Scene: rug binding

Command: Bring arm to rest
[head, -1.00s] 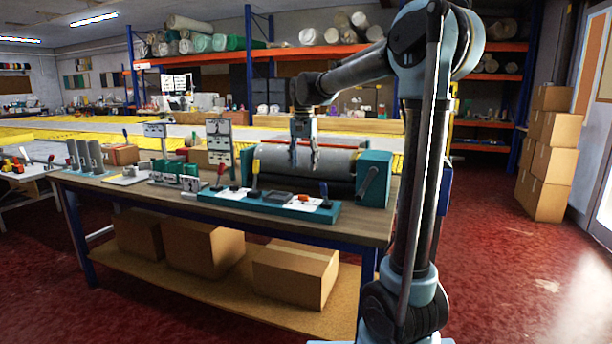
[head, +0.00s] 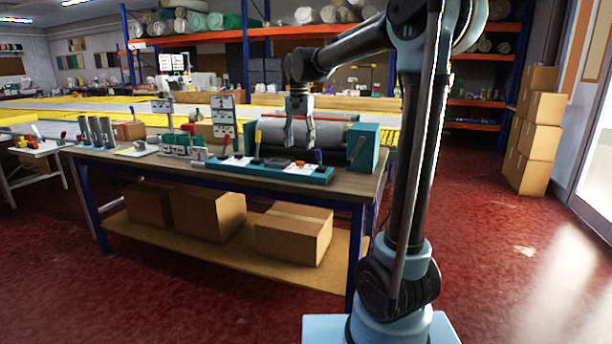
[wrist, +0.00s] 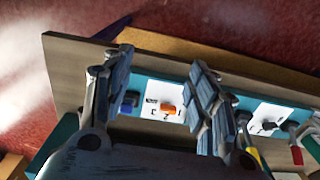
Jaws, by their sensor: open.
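My gripper (head: 300,143) hangs at the end of my bent arm, fingers pointing down and spread apart, with nothing between them. In the head view it overlaps the grey roller (head: 338,134) of the teal-ended machine (head: 364,148) on the workbench (head: 345,186). In the wrist view the two fingers (wrist: 160,62) stand apart above the bench's front part. Between them show a teal tool board (wrist: 150,85) with a white panel, an orange piece (wrist: 168,107) and a blue piece (wrist: 131,100). No contact with any of these shows.
Several upright grey cylinders (head: 97,131) and small sign stands (head: 223,116) stand on the bench. Cardboard boxes (head: 293,234) lie on its lower shelf. More boxes (head: 538,110) are stacked at the right wall. The red floor (head: 490,240) to the right is clear.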

